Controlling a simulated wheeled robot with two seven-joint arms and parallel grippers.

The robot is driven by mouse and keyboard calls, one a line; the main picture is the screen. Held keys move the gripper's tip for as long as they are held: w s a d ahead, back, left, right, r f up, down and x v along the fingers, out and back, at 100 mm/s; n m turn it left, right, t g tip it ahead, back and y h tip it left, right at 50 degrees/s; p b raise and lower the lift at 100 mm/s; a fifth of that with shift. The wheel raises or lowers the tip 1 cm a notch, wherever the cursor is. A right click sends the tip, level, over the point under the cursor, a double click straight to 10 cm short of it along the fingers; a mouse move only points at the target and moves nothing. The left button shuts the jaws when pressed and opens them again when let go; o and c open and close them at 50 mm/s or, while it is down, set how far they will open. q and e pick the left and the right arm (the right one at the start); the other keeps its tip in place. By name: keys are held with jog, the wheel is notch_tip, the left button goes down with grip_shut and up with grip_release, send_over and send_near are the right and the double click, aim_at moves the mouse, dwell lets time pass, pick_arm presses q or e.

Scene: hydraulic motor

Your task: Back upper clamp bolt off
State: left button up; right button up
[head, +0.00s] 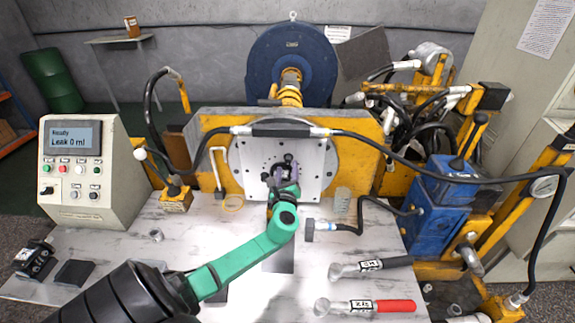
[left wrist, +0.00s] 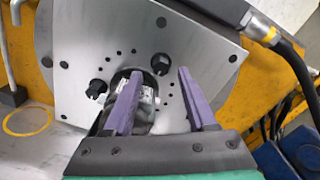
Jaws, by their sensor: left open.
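A grey square plate (head: 312,160) stands on the yellow frame, with a round opening at its middle. In the left wrist view the plate (left wrist: 95,35) carries a black upper bolt (left wrist: 160,64) and another black bolt (left wrist: 97,88) at the left of the opening. My left gripper (head: 283,168) is in front of the plate and hides part of its middle in the head view. Its purple fingers (left wrist: 158,74) are apart and empty. The upper bolt shows between and beyond the fingertips; I cannot tell the remaining distance. My right gripper is not in view.
A black-handled wrench (head: 385,263) and a red-handled wrench (head: 395,306) lie on the table at the right. A hose (head: 400,152) arches across the frame top. A control box (head: 75,205) reading "Leak 0 ml" stands left.

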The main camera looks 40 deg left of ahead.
aim_at(288, 160)
pick_arm(q)
jog(key=shift+x, duration=0.75)
jog(key=shift+w+a+r, duration=0.1)
jog(key=shift+w, duration=0.15)
jog(key=shift+a, duration=0.1)
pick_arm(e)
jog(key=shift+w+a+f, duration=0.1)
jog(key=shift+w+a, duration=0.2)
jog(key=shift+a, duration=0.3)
pick_arm(q)
grip_shut()
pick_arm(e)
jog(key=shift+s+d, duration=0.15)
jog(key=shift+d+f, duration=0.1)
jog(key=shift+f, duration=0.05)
